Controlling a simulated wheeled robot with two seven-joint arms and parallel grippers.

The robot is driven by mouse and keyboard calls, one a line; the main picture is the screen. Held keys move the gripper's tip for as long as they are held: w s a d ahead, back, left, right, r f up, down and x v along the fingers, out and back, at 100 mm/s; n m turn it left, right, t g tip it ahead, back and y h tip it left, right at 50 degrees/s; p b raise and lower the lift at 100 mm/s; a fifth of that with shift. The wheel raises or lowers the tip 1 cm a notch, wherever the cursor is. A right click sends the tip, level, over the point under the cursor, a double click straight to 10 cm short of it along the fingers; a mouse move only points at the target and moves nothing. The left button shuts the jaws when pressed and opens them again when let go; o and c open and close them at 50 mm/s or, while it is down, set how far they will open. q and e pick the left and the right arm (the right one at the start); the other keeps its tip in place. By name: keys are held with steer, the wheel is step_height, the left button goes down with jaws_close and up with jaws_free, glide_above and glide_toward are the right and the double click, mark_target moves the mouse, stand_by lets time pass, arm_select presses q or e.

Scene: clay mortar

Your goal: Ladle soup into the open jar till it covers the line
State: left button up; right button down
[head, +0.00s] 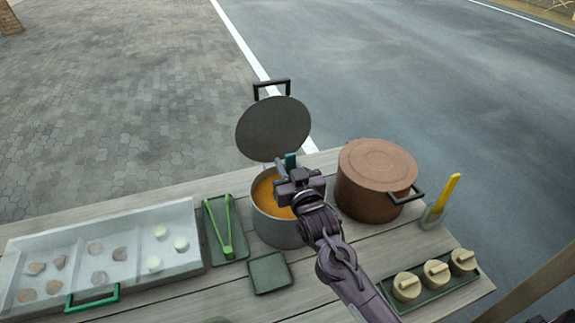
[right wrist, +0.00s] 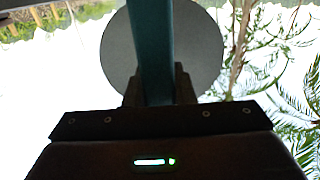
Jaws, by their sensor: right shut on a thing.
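An open grey pot (head: 277,232) of orange soup (head: 264,192) stands in the middle of the table, with its round grey lid (head: 273,129) tilted up behind it. My right gripper (head: 291,172) is over the pot, shut on a teal handle (head: 291,159). In the right wrist view the teal handle (right wrist: 157,50) runs between the fingers. This looks like the ladle; its bowl is hidden behind the gripper. Several small beige-topped jars (head: 437,273) sit in a dark tray at the right; I cannot make out an open jar or a line. My left gripper is out of view.
A closed brown pot (head: 377,187) stands just right of the soup pot. A grey holder (head: 433,216) with a yellow-handled tool is farther right. Green tongs (head: 228,233), a small dark tray (head: 269,273) and a long metal tray (head: 130,284) with round pieces lie left and front.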

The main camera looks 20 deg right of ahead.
step_height(320, 180, up, 10)
steer(key=p, duration=0.9)
steer(key=shift+r, duration=0.2)
